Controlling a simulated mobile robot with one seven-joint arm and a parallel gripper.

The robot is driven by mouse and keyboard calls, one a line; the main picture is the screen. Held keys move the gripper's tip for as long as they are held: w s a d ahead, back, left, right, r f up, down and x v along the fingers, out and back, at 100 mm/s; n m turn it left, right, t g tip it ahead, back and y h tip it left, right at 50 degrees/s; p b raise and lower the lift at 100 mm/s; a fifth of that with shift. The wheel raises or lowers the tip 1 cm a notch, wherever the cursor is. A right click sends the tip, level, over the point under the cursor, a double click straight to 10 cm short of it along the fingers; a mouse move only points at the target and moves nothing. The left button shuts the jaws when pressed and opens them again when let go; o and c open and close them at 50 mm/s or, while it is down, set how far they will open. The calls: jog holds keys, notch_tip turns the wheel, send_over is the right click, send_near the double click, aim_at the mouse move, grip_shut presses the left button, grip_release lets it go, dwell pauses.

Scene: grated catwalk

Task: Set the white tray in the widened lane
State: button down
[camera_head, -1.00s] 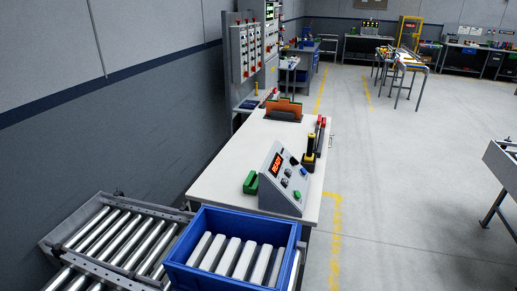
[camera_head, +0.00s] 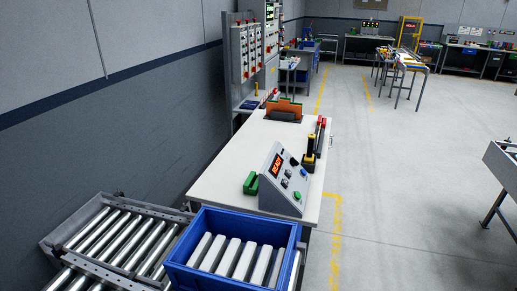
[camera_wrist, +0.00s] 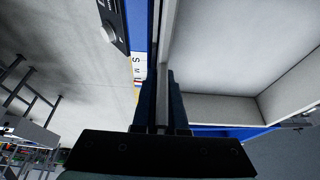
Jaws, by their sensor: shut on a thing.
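In the wrist view my gripper (camera_wrist: 162,75) has its two dark fingers closed on a thin upright white wall. This wall appears to be the side of the white tray (camera_wrist: 215,104), whose pale, empty-looking inside fills the upper right. The tray's outer far side is cut off by the picture edge. My gripper and the white tray do not show in the head view. I cannot make out the widened lane for certain; a blue strip (camera_wrist: 139,30) runs beside the held wall, with a small lettered label below it.
In the head view a blue crate (camera_head: 183,249) of white bars stands by a roller conveyor (camera_head: 90,262). Behind it, a white bench (camera_head: 222,178) carries a sloped control box (camera_head: 283,190) reading READY and a green block (camera_head: 250,183). Open floor lies right.

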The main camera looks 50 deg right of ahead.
jog(key=shift+w+f+b, duration=0.1)
jog(key=shift+f+b, duration=1.5)
jog(key=shift+f, duration=0.6)
jog(key=c, duration=0.9)
grip_release()
jog(key=o, duration=0.4)
jog(key=shift+r, duration=0.1)
notch_tip(320, 180, up, 8)
jog(key=p, duration=0.8)
